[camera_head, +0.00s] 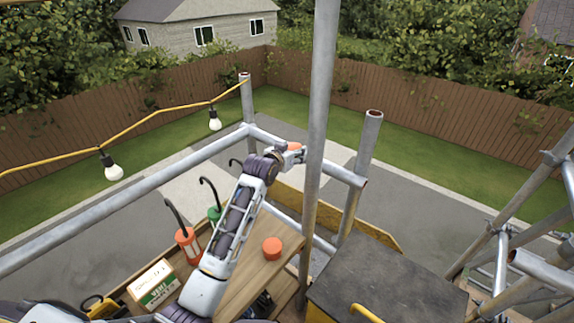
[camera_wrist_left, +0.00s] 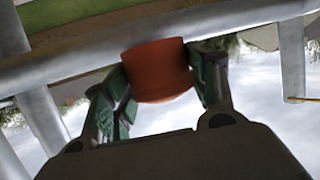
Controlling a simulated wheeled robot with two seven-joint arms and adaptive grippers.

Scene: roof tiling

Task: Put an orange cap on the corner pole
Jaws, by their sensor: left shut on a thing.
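My left gripper (camera_head: 284,156) reaches out past the wooden deck beside the tall middle pole (camera_head: 318,120). It is shut on an orange cap (camera_head: 295,146). In the left wrist view the cap (camera_wrist_left: 157,70) sits between the green-padded fingers, in front of a grey rail. Two shorter poles have bare tops: one at the rail corner (camera_head: 247,100), with a yellow cable at its top, and one to the right (camera_head: 366,150). The held cap is apart from both tops. A second orange cap (camera_head: 272,248) sits on the wooden planks. My right gripper is not in view.
A yellow cable with bulbs (camera_head: 113,168) hangs along the left rail (camera_head: 130,198). Orange and green hooked items (camera_head: 188,245) and a white-green box (camera_head: 153,284) stand left of my arm. A dark board (camera_head: 385,285) lies front right. More scaffold poles stand at right.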

